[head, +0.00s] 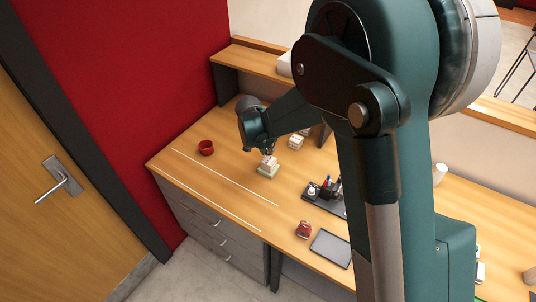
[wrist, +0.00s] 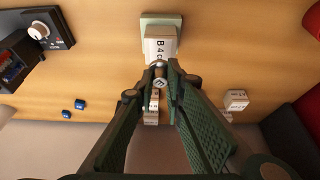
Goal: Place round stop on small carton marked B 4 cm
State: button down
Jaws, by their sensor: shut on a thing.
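The small carton marked B 4 c, the rest of its label hidden, shows in the wrist view (wrist: 160,48) and in the head view (head: 269,161). It stands on a pale green pad (wrist: 160,19), which shows under it in the head view (head: 266,173). My gripper (wrist: 161,76) is shut on the round stop (wrist: 158,82), a small silvery piece between the fingertips. The stop is at the carton's near end in the wrist view; I cannot tell whether they touch. In the head view my gripper (head: 267,149) is just above the carton, and the stop is too small to make out.
Other white cartons (wrist: 236,99) stand nearby, also seen in the head view (head: 296,141). A red cup (head: 206,148) is to the left. A black tray with small items (head: 334,207), a red object (head: 303,230) and a grey tablet (head: 330,248) lie to the right. The desk's front left is clear.

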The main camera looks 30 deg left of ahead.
aim_at(268, 153)
jog(key=shift+f, duration=1.85)
jog(key=shift+f, duration=0.15)
jog(key=c, duration=2.4)
grip_release()
jog(key=v, duration=1.2)
jog(key=shift+d, duration=0.1)
